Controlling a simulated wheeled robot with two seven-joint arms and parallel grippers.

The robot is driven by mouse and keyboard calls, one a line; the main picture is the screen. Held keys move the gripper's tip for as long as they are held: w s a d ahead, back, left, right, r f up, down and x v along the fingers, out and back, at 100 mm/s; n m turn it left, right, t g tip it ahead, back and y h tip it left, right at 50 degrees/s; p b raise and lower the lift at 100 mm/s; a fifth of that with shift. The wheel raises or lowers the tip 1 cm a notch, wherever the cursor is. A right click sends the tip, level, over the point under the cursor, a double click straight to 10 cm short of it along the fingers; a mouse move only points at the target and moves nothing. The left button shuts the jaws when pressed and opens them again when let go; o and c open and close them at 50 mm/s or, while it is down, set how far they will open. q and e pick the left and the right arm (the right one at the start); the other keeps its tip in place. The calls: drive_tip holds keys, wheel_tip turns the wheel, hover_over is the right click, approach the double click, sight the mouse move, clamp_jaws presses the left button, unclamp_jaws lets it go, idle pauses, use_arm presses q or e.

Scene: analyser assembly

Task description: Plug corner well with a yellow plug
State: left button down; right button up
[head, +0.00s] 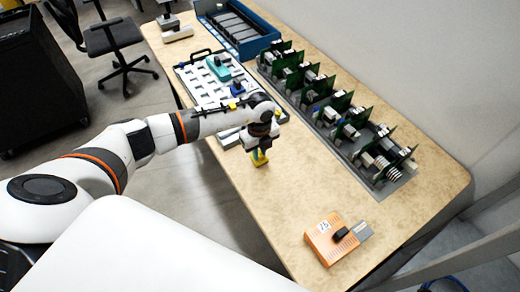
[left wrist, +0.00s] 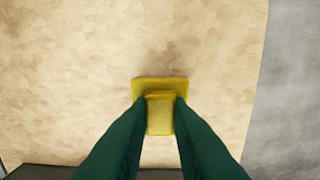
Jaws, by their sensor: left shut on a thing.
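My left gripper (head: 259,152) points down over the bare middle of the table, its fingers shut on a yellow plug (head: 259,160). In the left wrist view the yellow plug (left wrist: 160,103) sits between the two green fingertips, with its wide flange on the far side. I cannot tell whether the plug touches the table. A white tray (head: 190,75) with rows of wells lies behind my left arm. It holds a teal part (head: 218,68) and a blue part (head: 238,88). My arm hides the near part of the tray, so its near corner wells cannot be made out. My right gripper is not in view.
A grey rack (head: 345,150) with several green circuit boards runs along the wall side. An orange box (head: 332,238) with a black part stands at the near end. A blue bin (head: 237,28) is at the far end. The table between tray and orange box is clear.

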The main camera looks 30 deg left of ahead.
sight(260, 153)
use_arm(q)
wheel_tip(260, 153, up, 9)
drive_tip(key=p, duration=0.7)
drive_tip(key=shift+r, duration=0.2)
idle(0.6)
drive_tip(key=shift+w+a, duration=0.1)
drive_tip(key=shift+w, duration=0.1)
